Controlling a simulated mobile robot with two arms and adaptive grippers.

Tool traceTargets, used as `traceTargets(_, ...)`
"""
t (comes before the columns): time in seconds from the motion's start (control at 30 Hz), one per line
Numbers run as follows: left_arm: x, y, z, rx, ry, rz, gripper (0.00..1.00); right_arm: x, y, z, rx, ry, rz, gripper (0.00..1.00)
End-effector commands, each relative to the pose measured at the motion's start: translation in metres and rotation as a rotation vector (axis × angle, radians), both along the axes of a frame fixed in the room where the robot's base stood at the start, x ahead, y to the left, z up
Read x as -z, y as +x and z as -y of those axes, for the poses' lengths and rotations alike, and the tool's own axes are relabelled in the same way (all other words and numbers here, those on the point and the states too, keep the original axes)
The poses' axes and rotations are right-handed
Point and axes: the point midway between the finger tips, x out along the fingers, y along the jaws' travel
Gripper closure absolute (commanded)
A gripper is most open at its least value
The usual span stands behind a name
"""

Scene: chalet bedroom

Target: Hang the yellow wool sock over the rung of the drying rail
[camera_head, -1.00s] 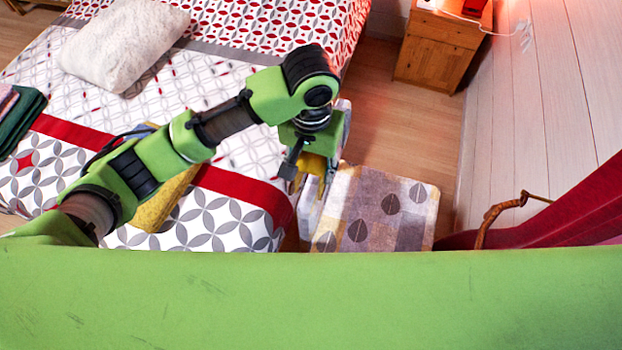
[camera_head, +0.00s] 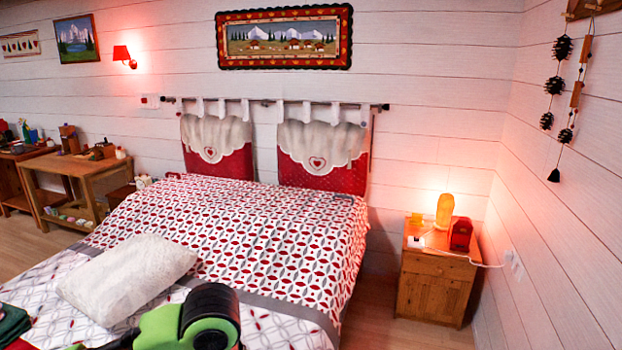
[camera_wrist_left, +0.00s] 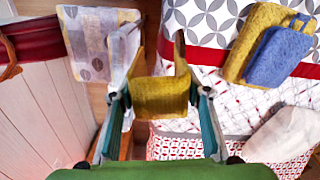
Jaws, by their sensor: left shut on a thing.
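The yellow wool sock (camera_wrist_left: 160,97) is held between the two fingers of my left gripper (camera_wrist_left: 161,93) in the left wrist view. It spans the gap between the fingers, with a narrower part rising on the right. In the head view only a green and black part of my left arm shows at the bottom, and the gripper and sock are out of sight. I cannot make out the drying rail or its rung in either current view. My right gripper is not in view.
A yellow cloth item (camera_wrist_left: 246,48) and a blue one (camera_wrist_left: 276,57) lie on the bed (camera_head: 270,240). A white pillow (camera_head: 125,278) is on it too. A wooden nightstand (camera_head: 432,285) stands right of the bed.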

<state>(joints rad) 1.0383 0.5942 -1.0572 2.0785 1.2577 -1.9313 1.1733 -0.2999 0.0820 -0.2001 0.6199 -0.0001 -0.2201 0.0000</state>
Motion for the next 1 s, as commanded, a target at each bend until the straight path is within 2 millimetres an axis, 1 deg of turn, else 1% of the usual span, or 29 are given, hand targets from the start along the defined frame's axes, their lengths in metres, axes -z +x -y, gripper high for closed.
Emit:
traceTargets(0.03,-0.002,-0.003,-0.017,-0.026,0.004,0.005,0.78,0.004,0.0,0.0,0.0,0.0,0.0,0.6)
traceTargets(0.1,-0.007,-0.01,-0.034,-0.057,0.004,0.003,0.78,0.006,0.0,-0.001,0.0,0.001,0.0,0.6)
traceTargets(0.2,-0.013,-0.019,-0.052,-0.092,0.003,0.0,0.78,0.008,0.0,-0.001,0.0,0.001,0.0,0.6)
traceTargets(0.33,-0.018,-0.028,-0.067,-0.124,0.005,-0.003,0.78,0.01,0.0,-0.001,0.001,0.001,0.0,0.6)
traceTargets(0.5,-0.021,-0.033,-0.073,-0.138,0.003,-0.006,0.78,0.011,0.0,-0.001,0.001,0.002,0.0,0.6)
traceTargets(0.77,-0.021,-0.034,-0.073,-0.138,0.003,-0.007,0.78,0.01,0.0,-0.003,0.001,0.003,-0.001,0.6)
traceTargets(0.8,-0.021,-0.034,-0.073,-0.138,0.002,-0.007,0.78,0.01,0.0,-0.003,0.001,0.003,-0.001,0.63)
traceTargets(0.83,-0.021,-0.034,-0.073,-0.138,0.003,-0.007,0.78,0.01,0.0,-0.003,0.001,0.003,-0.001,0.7)
traceTargets(0.87,-0.021,-0.034,-0.073,-0.138,0.003,-0.007,0.78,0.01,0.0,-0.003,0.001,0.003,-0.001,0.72)
traceTargets(1.0,-0.021,-0.033,-0.073,-0.138,0.003,-0.007,0.78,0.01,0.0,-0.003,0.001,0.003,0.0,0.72)
